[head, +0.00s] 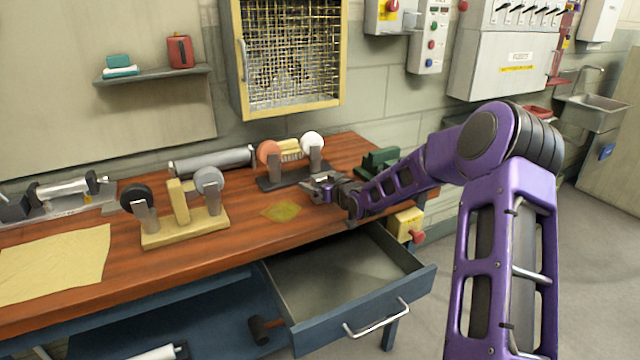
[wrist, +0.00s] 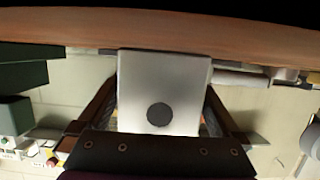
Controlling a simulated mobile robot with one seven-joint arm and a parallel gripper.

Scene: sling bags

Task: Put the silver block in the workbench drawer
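The silver block (wrist: 165,90) fills the middle of the wrist view, a pale metal face with a dark round spot. My gripper (wrist: 163,95) has a dark finger on each side of it and appears shut on it. In the head view my gripper (head: 325,187) is low over the right part of the wooden workbench top, with the block mostly hidden among the fingers. I cannot tell whether the block touches the bench. The workbench drawer (head: 412,292) is pulled open below the front edge, in front of my gripper, and looks empty inside.
A bench grinder (head: 282,182) stands behind my gripper and a wooden stand with discs (head: 185,230) to its left. A green vise-like tool (head: 380,160) is behind my arm. A yellow patch (head: 283,211) lies left of the gripper. A yellow box with a red knob (head: 406,223) is right of the drawer.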

